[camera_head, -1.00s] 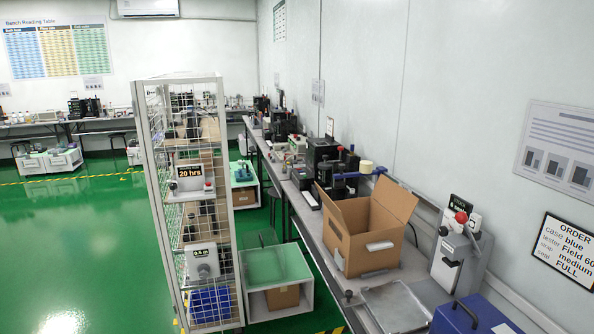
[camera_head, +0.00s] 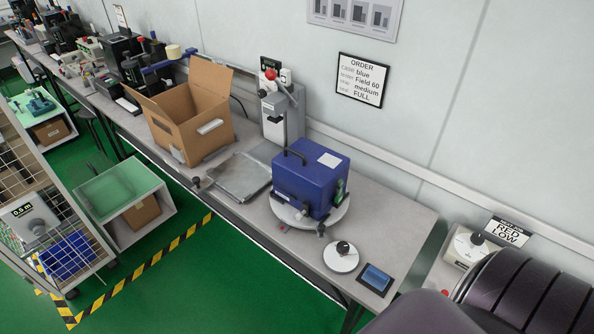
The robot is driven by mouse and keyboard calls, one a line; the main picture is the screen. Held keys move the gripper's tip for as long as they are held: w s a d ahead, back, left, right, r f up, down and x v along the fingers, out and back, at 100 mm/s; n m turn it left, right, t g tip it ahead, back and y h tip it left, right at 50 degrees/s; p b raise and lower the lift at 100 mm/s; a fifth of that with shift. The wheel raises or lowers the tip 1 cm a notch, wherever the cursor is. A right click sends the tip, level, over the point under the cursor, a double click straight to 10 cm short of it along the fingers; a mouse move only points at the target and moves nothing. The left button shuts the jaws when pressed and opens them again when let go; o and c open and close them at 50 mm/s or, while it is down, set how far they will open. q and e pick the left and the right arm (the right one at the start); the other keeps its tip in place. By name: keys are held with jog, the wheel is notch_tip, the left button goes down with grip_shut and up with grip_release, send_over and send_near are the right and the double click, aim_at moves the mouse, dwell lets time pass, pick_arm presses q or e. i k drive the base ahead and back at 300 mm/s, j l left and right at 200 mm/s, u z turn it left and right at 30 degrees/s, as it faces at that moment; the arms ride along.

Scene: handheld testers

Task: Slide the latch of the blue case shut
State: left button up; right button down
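The blue case (camera_head: 300,190) stands closed and upright on a round white turntable (camera_head: 337,217) near the right part of the bench. It has a dark handle and a white label on top. A small grey-and-green fitting (camera_head: 341,190) shows on its right side; it may be the latch, but it is too small to tell whether it is open or shut. Neither of my grippers is in view. A large dark ridged part, likely my own arm, fills the lower right corner, apart from the case.
An open cardboard box (camera_head: 178,128), a clear flat sheet (camera_head: 240,178) and a grey lever machine (camera_head: 282,115) stand left of the case. A white round dial (camera_head: 341,257) and a small screen (camera_head: 376,278) lie in front. The bench right of the case is clear.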

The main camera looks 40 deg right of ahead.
aim_at(306, 212)
jog(key=z, duration=1.15)
jog(key=i+j+z, duration=0.15)
jog(key=j, duration=0.15)
